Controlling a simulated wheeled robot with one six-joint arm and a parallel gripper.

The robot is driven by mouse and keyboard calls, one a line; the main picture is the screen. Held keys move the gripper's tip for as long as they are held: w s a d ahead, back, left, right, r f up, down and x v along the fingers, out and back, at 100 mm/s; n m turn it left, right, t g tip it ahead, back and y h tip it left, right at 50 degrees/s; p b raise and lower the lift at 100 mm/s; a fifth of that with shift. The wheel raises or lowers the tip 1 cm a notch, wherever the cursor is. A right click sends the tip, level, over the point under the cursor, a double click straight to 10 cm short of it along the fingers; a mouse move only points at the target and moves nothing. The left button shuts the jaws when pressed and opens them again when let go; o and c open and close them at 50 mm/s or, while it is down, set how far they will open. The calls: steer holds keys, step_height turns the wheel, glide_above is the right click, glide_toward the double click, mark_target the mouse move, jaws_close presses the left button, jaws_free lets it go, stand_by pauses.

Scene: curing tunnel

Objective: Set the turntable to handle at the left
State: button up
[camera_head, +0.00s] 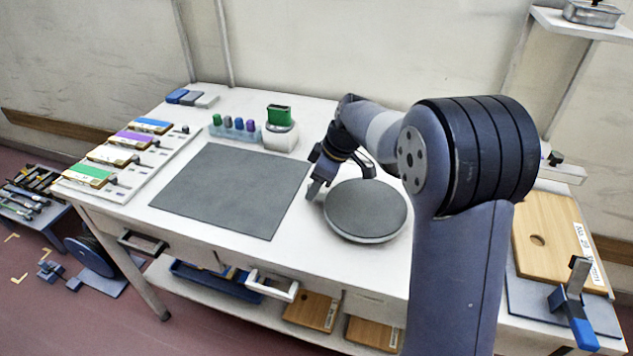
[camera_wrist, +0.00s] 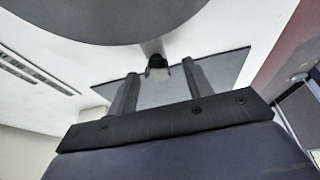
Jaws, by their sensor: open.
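The turntable (camera_head: 366,211) is a round dark grey disc with a pale rim on the white table, right of the dark mat. In the wrist view its disc (camera_wrist: 85,15) fills the top left. A short pale handle (camera_wrist: 151,46) with a dark end sticks out from the disc. My gripper (camera_head: 315,187) is low at the turntable's left edge. In the wrist view my gripper (camera_wrist: 160,72) is open, and the handle's dark end shows between its two fingers. I cannot tell whether a finger touches it. In the head view my gripper hides the handle.
A dark square mat (camera_head: 232,188) lies left of my gripper. A rack of coloured bottles (camera_head: 236,130) and a green-topped box (camera_head: 280,128) stand behind. Labelled blocks (camera_head: 110,155) line the left edge. A wooden board (camera_head: 555,240) lies at the right.

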steer(key=v, duration=1)
steer(key=shift+r, duration=0.4)
steer(key=shift+d+f, duration=0.1)
steer(key=x, duration=1)
steer(key=shift+f, duration=0.4)
steer(key=shift+w+r+m, duration=0.1)
steer(key=shift+w+m, duration=0.15)
steer(key=shift+m, duration=0.05)
